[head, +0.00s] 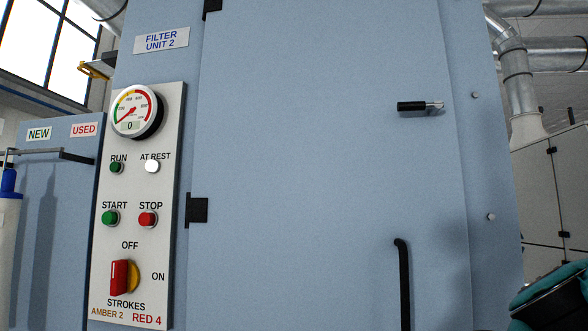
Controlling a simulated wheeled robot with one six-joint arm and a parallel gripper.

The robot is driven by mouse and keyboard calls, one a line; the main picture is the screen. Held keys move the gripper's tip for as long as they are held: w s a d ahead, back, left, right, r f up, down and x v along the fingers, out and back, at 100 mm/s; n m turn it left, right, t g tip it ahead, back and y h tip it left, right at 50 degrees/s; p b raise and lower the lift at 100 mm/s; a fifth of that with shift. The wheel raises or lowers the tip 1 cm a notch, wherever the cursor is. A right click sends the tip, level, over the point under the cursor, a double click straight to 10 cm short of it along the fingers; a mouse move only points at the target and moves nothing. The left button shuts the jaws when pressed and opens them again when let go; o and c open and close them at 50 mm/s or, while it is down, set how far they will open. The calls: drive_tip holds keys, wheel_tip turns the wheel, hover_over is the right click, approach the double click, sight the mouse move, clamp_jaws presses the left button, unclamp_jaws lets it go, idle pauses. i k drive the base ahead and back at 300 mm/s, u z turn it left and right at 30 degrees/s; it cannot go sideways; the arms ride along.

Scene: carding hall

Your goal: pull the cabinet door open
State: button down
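The blue-grey cabinet door (310,150) fills the middle of the head view and looks closed, its right edge meeting the frame. Black hinges (197,209) sit along its left edge. A latch lever (412,106) with a black grip and a metal end lies horizontal near the door's upper right. A black vertical pull handle (404,285) is at the lower right of the door; its lower end is cut off by the picture's bottom edge.
A control panel (173,205) with gauge, lamps, buttons and a red switch is left of the door. A blue cabinet (70,180) with a rail (50,153) stands further left.

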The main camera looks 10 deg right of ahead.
sight(314, 203)
drive_tip(key=z, duration=2)
drive_tip(key=k, duration=0.7)
drive_tip(key=u, duration=1.25)
